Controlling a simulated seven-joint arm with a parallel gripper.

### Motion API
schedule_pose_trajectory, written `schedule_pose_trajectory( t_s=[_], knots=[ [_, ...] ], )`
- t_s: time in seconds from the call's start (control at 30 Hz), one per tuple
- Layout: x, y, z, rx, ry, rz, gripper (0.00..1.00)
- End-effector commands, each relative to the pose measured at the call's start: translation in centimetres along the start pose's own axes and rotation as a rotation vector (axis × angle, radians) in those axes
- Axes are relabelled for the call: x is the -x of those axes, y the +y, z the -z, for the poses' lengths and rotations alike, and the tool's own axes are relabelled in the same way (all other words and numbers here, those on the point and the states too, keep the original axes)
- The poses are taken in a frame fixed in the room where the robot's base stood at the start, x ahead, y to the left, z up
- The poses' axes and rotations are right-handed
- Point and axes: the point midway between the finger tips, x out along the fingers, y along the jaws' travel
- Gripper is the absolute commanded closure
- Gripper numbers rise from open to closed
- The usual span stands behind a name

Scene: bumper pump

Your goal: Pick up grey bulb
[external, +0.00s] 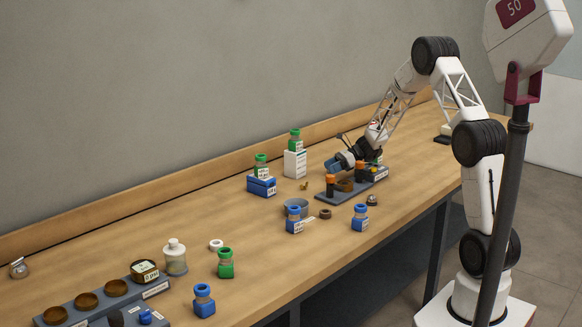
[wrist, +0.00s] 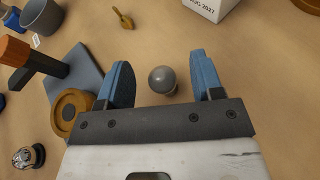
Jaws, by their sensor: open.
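The grey bulb (wrist: 162,78) is a small round ball with a paler lower part, and it shows in the wrist view against the tan tabletop. My gripper (wrist: 160,60) is open, with one blue finger to the left of the bulb and one to the right. There are gaps between the bulb and both fingers, and neither seems to touch it. In the external view my gripper (external: 334,165) is low over the table, behind the grey tray with orange-topped posts. I cannot make out the bulb there.
The grey tray (wrist: 76,70) and a round brown piece (wrist: 70,112) are close to my left finger. A small brass-coloured piece (wrist: 122,18) and a white box (wrist: 208,8) lie beyond the fingers. A silver-topped item (wrist: 28,157) stands at lower left. The tabletop right of my gripper is clear.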

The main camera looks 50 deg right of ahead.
Motion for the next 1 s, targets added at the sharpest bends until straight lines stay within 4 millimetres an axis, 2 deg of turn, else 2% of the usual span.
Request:
schedule_pose_trajectory(
  t_s=[0.1, 0.3, 0.4, 1.0],
  knots=[
    [-0.6, -0.1, 1.5, -0.003, 0.0, 0.0, 0.39],
    [-3.0, -0.1, 1.4, 0.0, 0.0, -0.002, 0.39],
    [-3.5, -0.1, 1.4, 0.0, -0.001, -0.001, 0.39],
    [-3.6, -0.1, 1.4, 0.0, 0.0, 0.0, 0.41]
  ],
)
